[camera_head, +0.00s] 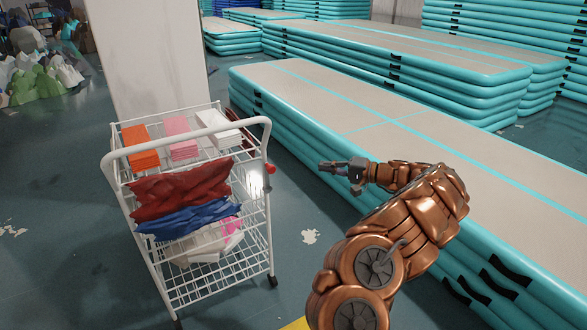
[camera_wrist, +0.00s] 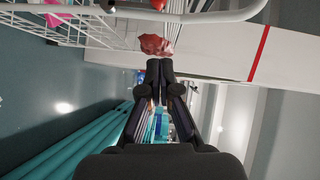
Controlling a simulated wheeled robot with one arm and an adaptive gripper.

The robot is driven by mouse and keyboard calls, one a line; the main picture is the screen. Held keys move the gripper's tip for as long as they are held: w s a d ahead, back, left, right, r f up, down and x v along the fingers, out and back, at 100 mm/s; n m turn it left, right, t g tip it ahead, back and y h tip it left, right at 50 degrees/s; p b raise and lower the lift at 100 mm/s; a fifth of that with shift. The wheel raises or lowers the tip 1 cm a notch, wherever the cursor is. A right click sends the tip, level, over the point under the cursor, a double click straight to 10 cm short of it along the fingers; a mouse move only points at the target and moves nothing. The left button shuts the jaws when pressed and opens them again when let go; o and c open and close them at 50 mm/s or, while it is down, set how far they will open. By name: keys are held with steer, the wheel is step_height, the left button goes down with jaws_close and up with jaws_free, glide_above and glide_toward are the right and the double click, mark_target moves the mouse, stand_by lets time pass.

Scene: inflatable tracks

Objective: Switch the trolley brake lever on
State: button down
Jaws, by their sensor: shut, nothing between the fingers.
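The white wire trolley (camera_head: 258,215) stands left of my arm in the head view. A small red knob (camera_head: 270,168), which looks like the end of the brake lever, sits on the trolley's right side below the handle rail. Most of the lever is too small to make out. My gripper (camera_head: 322,167) is shut and empty, pointing left toward the knob with a visible gap. In the wrist view, my closed fingertips (camera_wrist: 160,63) lie just below a lumpy red shape (camera_wrist: 156,44); I cannot tell whether they touch. The trolley's wire (camera_wrist: 60,22) shows at upper left.
The trolley carries orange (camera_head: 141,148), pink (camera_head: 181,139) and white (camera_head: 217,128) stacks, with red (camera_head: 182,190) and blue (camera_head: 190,221) cloth below. A white pillar (camera_head: 155,55) stands behind it. Stacked turquoise inflatable tracks (camera_head: 400,125) lie behind and right of my arm. Floor between is clear.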

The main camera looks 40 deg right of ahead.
steer(key=s+a+b+x, duration=0.1)
steer(key=a+b+x, duration=0.1)
steer(key=x, duration=1)
steer(key=shift+a, duration=0.35)
steer(key=shift+f, duration=0.15)
steer(key=shift+b, duration=0.3)
steer(key=shift+w+a+b, duration=0.1)
steer(key=shift+a+b, duration=0.2)
steer(key=shift+b, duration=0.05)
